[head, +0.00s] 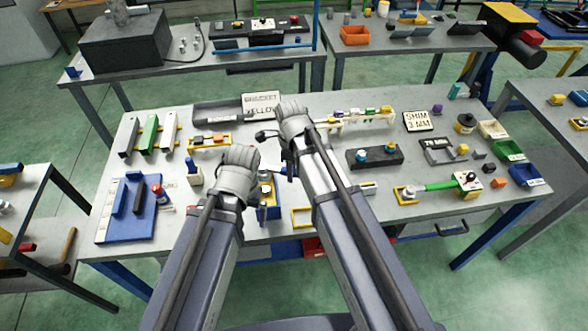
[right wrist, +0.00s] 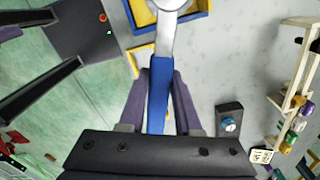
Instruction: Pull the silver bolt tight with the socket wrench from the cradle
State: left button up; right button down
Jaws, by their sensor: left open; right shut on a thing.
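My right gripper (right wrist: 160,88) is shut on the blue handle of a wrench (right wrist: 158,105), seen in the right wrist view. The wrench's round silver head (right wrist: 172,5) reaches the top edge, in front of a blue and yellow fixture (right wrist: 202,24). In the head view my right gripper (head: 288,160) is largely hidden under its pale wrist, near the table's middle. My left gripper (head: 240,185) is beside a blue and yellow fixture (head: 268,211), its fingers mostly hidden by the wrist. I cannot clearly pick out the silver bolt or the cradle.
A dark block (head: 365,160) with blue and orange knobs sits right of my arms. Further right is a green-handled tool (head: 440,186). A blue board (head: 120,225) lies at the left.

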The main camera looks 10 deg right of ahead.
notch_tip(320, 180, down, 7)
jog(key=b, duration=0.6)
jog(key=shift+r+b, duration=0.15)
jog(key=shift+b, duration=0.15)
jog(key=shift+f+b, duration=0.75)
dwell(1.5)
dwell(0.4)
jog(key=c, duration=1.2)
grip_release()
jog(key=shift+c, duration=0.2)
grip_shut()
